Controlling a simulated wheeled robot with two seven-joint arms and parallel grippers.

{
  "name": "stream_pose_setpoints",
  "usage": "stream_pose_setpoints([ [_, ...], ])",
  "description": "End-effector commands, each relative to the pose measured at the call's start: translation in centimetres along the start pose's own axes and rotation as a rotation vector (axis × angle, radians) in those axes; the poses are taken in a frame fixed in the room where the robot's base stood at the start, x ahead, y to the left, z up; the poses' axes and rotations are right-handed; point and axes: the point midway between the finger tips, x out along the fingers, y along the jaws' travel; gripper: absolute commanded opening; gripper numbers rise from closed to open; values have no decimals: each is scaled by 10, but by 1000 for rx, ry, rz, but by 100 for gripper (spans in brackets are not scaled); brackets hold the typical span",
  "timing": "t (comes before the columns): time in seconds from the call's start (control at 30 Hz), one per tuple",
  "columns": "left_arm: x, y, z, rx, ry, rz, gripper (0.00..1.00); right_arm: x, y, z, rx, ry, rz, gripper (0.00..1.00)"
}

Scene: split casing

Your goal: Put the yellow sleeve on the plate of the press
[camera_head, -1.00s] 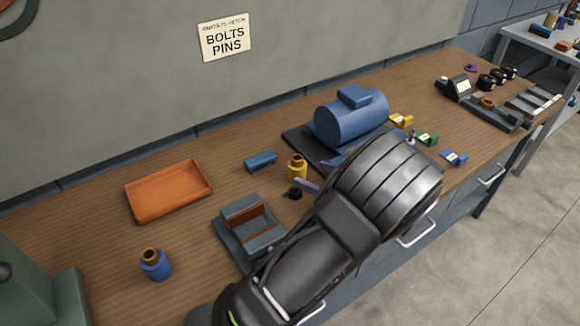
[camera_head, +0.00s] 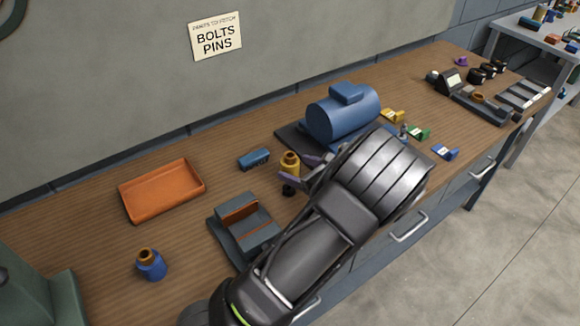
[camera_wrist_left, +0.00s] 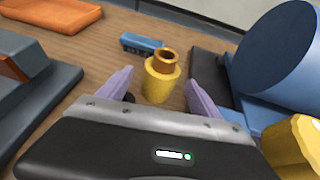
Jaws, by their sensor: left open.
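The yellow sleeve (camera_head: 289,167), with a copper-brown open top, stands upright on the wooden bench. It also shows in the left wrist view (camera_wrist_left: 160,80). My left gripper (camera_head: 302,173) is open. In the left wrist view its two purple fingers (camera_wrist_left: 160,97) are on either side of the sleeve, with a gap on each side. The sleeve is not gripped. A green machine (camera_head: 50,305) is cut off at the left edge; I cannot tell whether it is the press, and no plate shows clearly on it. My right gripper is not in view.
A grey block fixture with orange faces (camera_head: 243,227) stands left of my arm. A blue cylinder casing (camera_head: 343,112) stands behind the gripper. An orange tray (camera_head: 161,208), a blue sleeve (camera_head: 151,265) and a small blue block (camera_head: 254,158) are on the bench. Its left middle has free room.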

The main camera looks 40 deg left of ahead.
Motion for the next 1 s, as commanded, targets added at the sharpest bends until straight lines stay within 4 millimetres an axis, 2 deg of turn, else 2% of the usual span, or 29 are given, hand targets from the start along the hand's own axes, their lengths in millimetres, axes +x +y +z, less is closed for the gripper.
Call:
stream_pose_setpoints([
  [0.1, 19, 1, 3, 0, -2, 4, 74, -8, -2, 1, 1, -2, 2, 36],
  [0.27, 35, 0, 2, 0, -1, 1, 74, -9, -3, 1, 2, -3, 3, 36],
  [0.87, 36, 0, 1, -1, 0, 1, 74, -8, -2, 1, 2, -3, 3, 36],
  [1.0, 36, 0, 1, -1, 0, 1, 64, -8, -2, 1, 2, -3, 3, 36],
])
